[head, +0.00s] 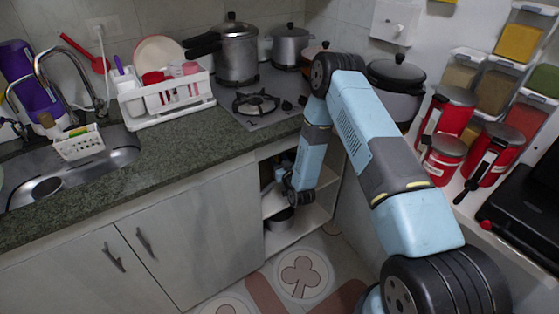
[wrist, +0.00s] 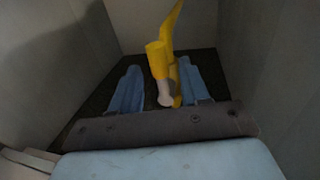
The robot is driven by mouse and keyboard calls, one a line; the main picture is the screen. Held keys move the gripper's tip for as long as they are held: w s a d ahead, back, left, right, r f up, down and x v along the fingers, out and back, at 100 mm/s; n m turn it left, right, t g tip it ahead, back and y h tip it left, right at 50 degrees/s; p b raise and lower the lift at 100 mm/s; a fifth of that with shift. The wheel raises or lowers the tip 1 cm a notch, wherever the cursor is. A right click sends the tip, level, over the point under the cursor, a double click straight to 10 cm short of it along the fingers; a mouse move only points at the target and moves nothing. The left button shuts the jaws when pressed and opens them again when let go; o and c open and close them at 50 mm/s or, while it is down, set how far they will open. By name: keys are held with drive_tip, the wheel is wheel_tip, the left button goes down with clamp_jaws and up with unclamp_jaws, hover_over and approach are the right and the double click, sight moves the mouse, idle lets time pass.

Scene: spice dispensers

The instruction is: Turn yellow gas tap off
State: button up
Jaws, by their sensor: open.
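The yellow gas tap (wrist: 155,57) shows in the wrist view, at the upper middle. It has a short yellow part, a taller yellow piece (wrist: 172,30) rising beside it, and a pale grey part below. My gripper (wrist: 158,80) is open in the wrist view, with one blue finger on each side of the tap's lower part. Whether either finger touches it I cannot tell. In the head view my arm reaches down into the open cabinet under the counter, where the fingers and the tap are hidden.
Grey walls stand close on both sides in the wrist view. In the head view, an open cabinet shelf (head: 284,244) holds a pot (head: 281,221). The stone counter (head: 180,146) lies above it, with a stove (head: 262,106). Red canisters (head: 452,112) stand on the right.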

drive_tip(key=shift+w, duration=0.1)
clamp_jaws()
idle(0.5)
